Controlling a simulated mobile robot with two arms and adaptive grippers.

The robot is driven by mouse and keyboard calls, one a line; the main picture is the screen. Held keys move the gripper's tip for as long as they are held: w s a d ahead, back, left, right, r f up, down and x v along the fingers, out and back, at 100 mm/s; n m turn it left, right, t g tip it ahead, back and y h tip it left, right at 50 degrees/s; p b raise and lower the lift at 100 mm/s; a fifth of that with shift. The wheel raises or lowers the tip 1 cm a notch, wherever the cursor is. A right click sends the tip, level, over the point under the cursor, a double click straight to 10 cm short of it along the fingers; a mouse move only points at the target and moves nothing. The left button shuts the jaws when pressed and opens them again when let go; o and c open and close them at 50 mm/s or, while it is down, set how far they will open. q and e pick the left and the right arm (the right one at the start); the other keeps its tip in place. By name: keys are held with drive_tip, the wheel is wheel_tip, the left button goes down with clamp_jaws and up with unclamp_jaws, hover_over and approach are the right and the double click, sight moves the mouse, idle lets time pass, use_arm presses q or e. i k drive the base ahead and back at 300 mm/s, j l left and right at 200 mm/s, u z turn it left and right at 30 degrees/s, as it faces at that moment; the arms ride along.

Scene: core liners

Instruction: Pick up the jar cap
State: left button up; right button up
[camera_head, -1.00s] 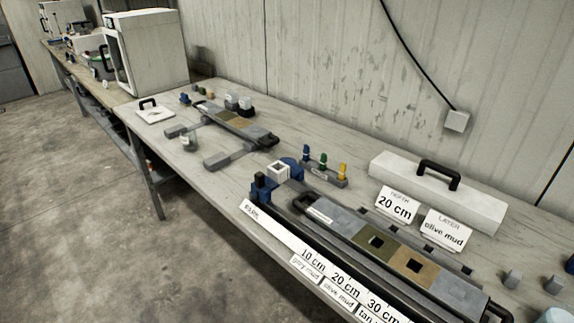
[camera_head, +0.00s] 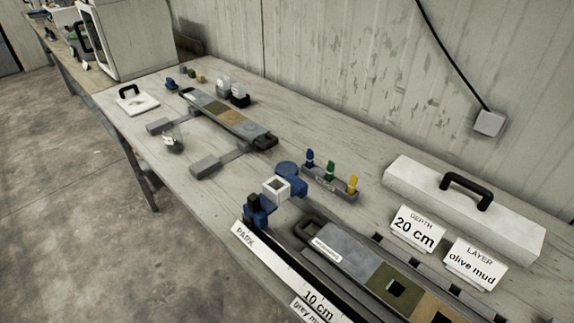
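A flat round blue piece (camera_head: 287,167) lies on the bench behind a white square block with a hole (camera_head: 275,188); it looks like a cap, but I cannot tell for certain that it is the jar cap. Another blue part shows just right of the block. A small clear jar (camera_head: 173,141) stands near the bench's front edge, between two grey bars; its top is too small to make out clearly. Neither of my grippers is in view.
A long core tray with coloured sections (camera_head: 352,254) lies at the front right, behind a ruler labelled PARK (camera_head: 268,257). A second core tray (camera_head: 215,113) rests on grey bars. A rack holds blue, green and yellow pieces (camera_head: 330,184). A white handled box (camera_head: 460,215) stands at right.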

sight(283, 167)
drive_tip(key=i+j+z, duration=0.15)
drive_tip(key=j+z, duration=0.6)
drive_tip(key=j, duration=0.3)
drive_tip(key=i+j+z, duration=0.1)
drive_tip(key=j+z, duration=0.3)
drive_tip(key=j, duration=0.2)
